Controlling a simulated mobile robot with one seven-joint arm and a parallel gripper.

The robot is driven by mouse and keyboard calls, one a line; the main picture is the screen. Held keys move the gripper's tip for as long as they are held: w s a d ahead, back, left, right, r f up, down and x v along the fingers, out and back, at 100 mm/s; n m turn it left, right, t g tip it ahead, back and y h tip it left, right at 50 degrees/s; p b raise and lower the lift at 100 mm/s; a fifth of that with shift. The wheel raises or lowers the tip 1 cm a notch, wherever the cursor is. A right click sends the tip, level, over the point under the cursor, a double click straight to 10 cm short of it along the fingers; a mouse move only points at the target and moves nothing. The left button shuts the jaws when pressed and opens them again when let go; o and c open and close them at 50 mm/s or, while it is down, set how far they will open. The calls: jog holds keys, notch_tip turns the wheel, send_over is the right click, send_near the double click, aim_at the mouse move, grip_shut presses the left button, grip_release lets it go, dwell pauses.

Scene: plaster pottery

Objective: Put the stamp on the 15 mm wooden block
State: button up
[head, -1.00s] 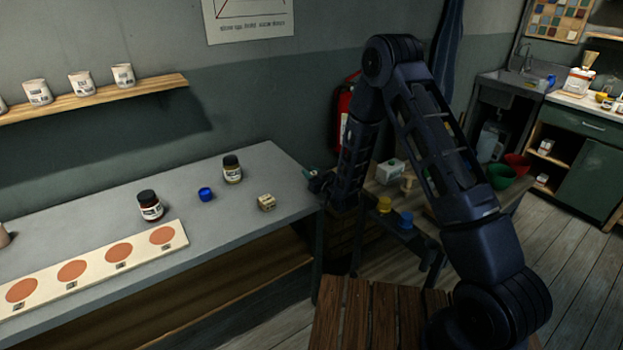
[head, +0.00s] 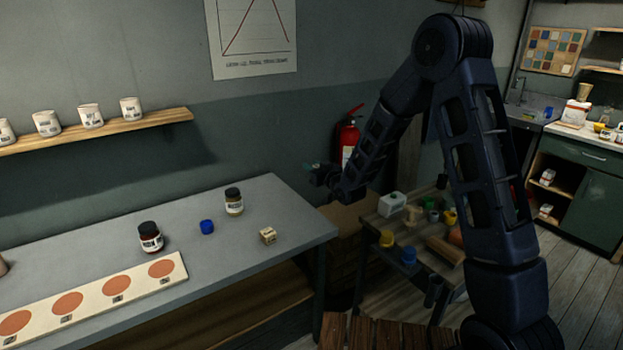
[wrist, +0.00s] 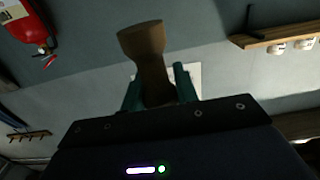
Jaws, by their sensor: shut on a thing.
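My gripper (wrist: 160,90) is shut on a brown, wooden-looking piece, the stamp (wrist: 148,45), which flares at its far end in the wrist view. Its teal fingers press on both sides of it. In the head view my gripper (head: 318,172) is raised beyond the right end of the grey table, and the stamp is too small and dark to make out there. A small pale wooden block (head: 268,235) with dark marks sits on the table near its right end, apart from and lower than my gripper. I cannot read its size.
A fire extinguisher (head: 349,140) hangs behind my gripper. A cluttered low bench (head: 375,222) stands at right.

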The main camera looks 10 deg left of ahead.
jog(key=s+a+r+n+g+y, duration=0.1)
jog(key=s+a+r, duration=0.1)
jog(key=s+a, duration=0.5)
jog(key=s+a+r+n+g+y, duration=0.1)
jog(key=s+a+r+g, duration=0.15)
jog(key=s+a, duration=0.4)
send_over(265, 230)
jog(key=shift+t, duration=0.25)
notch_tip(265, 230, down, 20)
jog(key=shift+r, duration=0.15)
jog(key=o, duration=0.9)
jog(key=shift+o, duration=0.2)
jog(key=v, duration=1.2)
